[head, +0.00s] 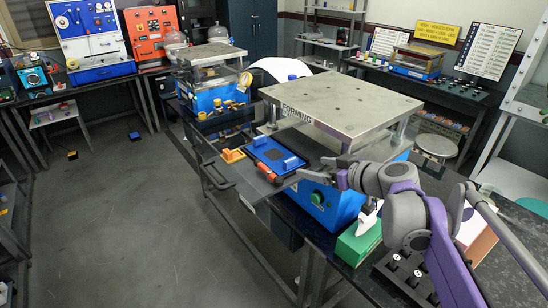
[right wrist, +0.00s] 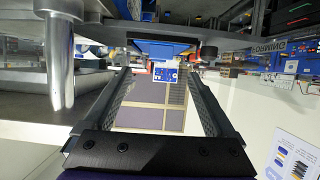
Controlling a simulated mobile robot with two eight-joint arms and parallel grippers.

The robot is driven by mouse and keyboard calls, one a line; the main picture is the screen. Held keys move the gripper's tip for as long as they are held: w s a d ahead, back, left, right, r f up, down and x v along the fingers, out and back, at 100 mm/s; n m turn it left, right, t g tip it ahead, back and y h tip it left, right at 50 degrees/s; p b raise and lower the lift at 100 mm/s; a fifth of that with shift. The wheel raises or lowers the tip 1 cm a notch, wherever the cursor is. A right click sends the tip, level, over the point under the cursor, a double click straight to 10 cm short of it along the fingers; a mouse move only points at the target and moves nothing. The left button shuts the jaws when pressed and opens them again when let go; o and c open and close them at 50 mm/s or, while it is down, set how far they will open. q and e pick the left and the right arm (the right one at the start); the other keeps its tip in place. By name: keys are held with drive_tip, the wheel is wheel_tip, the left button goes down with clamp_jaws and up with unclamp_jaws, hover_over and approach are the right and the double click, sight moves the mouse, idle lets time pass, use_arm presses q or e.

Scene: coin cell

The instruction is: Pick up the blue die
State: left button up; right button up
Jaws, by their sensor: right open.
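The blue die (head: 272,152) is a flat blue piece with a dark middle and raised blue ends. It lies on the dark tray at the front left of the forming press. My right gripper (head: 311,167) is open, just right of the die and apart from it, its fingers pointing left towards it. In the right wrist view my right gripper (right wrist: 160,78) has its fingers wide apart with nothing held between them. A blue piece (right wrist: 165,48) shows beyond the fingertips; I cannot tell surely whether it is the die. My left gripper is not in view.
The forming press (head: 345,97) has a metal top plate above the tray and a blue base (head: 315,200) close to my right gripper. An orange piece (head: 233,156) lies left of the die. A green box (head: 358,243) stands below my arm.

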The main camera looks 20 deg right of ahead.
sight(293, 162)
drive_tip(key=x, duration=0.8)
drive_tip(key=shift+w+a+f, duration=0.15)
drive_tip(key=shift+w+f, duration=0.05)
drive_tip(key=shift+w, duration=0.1)
drive_tip(key=shift+s, duration=0.15)
drive_tip(key=shift+c, duration=0.9)
clamp_jaws()
drive_tip(key=shift+r, duration=0.1)
